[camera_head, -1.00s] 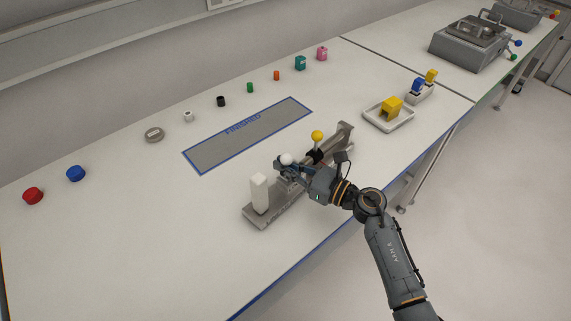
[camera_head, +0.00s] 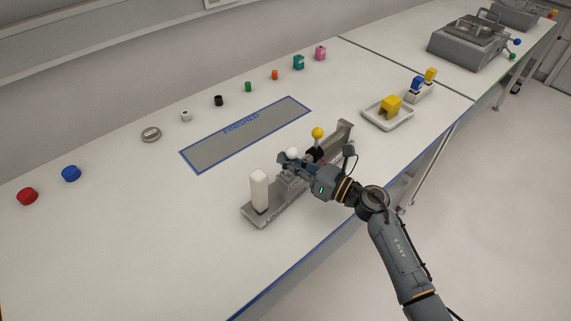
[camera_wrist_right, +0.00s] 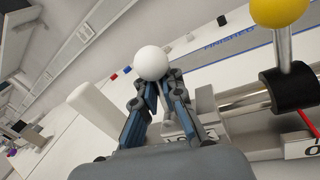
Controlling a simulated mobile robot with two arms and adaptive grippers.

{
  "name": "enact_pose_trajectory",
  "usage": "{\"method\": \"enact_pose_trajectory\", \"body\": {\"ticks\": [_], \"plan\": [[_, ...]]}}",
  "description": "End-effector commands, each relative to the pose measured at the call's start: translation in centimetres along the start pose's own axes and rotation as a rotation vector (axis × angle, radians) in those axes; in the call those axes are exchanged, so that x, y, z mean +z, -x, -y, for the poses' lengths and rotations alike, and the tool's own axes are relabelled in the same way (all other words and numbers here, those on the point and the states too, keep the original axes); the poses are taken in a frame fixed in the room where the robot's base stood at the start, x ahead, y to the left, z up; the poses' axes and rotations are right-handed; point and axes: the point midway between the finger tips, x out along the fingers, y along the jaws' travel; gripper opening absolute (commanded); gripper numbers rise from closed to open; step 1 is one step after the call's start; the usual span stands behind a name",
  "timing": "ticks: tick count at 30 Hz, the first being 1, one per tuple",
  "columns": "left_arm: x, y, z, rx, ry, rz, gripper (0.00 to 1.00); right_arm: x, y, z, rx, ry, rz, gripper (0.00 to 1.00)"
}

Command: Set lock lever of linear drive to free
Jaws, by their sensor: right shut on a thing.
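The linear drive (camera_head: 262,219) lies along the front edge of the table, with an upright white block (camera_head: 259,189) at its left end. A lever with a white ball (camera_head: 292,153) rises from its middle. A yellow ball lever (camera_head: 317,132) stands further right; in the right wrist view the yellow ball (camera_wrist_right: 278,10) sits on a metal rod in a black collar (camera_wrist_right: 290,90). My right gripper (camera_head: 287,162) is shut on the white-ball lever; the wrist view shows the white ball (camera_wrist_right: 151,62) at its fingertips. The lever's lower part is hidden. My left gripper is out of view.
Behind the drive is a blue-framed mat marked FINISHED (camera_head: 250,135). A white tray with a yellow piece (camera_head: 391,105) stands to the right. The left table front is clear.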

Motion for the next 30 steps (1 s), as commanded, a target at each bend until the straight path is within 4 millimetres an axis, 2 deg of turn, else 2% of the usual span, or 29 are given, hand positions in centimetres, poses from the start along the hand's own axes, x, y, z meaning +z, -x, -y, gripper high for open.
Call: {"method": "enact_pose_trajectory", "body": {"ticks": [3,15,30], "plan": [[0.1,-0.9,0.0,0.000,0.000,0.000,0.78,-0.1,0.1,0.7,0.000,-0.104,0.024,0.00],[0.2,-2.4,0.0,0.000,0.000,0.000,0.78,-0.4,0.4,2.2,0.001,-0.423,0.087,0.00],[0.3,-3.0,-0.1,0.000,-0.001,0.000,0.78,-0.6,0.5,2.8,0.002,-0.588,0.121,0.00]]}}
